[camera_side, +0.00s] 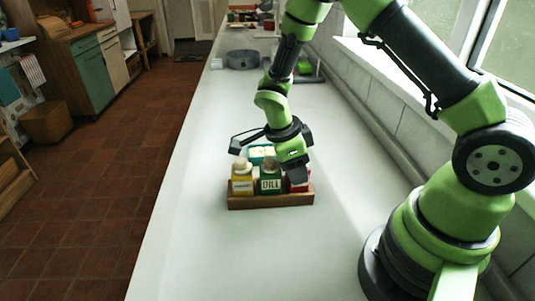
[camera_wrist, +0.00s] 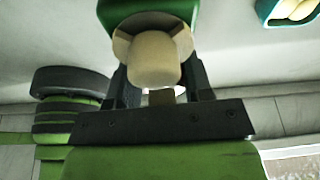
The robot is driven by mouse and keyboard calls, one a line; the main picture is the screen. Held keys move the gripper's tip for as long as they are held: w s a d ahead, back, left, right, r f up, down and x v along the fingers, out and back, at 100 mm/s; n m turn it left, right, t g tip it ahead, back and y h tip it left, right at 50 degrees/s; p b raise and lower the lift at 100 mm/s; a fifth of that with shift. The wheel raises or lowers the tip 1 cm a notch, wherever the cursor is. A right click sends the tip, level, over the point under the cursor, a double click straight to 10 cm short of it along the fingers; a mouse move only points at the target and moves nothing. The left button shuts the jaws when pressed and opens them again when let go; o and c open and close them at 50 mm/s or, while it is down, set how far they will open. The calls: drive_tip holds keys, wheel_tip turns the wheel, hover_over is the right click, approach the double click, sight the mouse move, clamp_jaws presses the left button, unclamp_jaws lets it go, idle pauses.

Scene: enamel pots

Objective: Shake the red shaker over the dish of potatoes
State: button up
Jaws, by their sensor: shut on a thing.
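The red shaker (camera_side: 306,187) stands at the right end of a wooden rack (camera_side: 270,201), mostly hidden behind my gripper (camera_side: 298,178). My gripper points down and is shut on the red shaker's top. In the wrist view my gripper's fingers (camera_wrist: 158,90) show at the middle; the red body is hidden there. The dish of potatoes (camera_side: 252,153), teal with yellow pieces, sits behind the rack. It also shows at the upper right of the wrist view (camera_wrist: 268,10).
A green shaker marked DILL (camera_side: 271,185) stands close left of my gripper; its cream cap fills the wrist view's middle (camera_wrist: 155,65). A yellow shaker (camera_side: 242,184) stands at the rack's left end. A grey round pan (camera_side: 243,60) is farther back. The counter in front is clear.

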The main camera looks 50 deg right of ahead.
drive_tip(key=shift+r, duration=2.15)
drive_tip(key=w+d+r+m, duration=0.1)
drive_tip(key=w+d+r, duration=0.15)
drive_tip(key=d, duration=0.45)
drive_tip(key=w+d+r, duration=0.2)
drive_tip(key=w+d, duration=0.1)
drive_tip(key=d, duration=0.5)
wheel_tip(320, 180, down, 10)
drive_tip(key=shift+r, duration=0.15)
drive_tip(key=o, duration=0.8)
drive_tip(key=shift+o, duration=0.2)
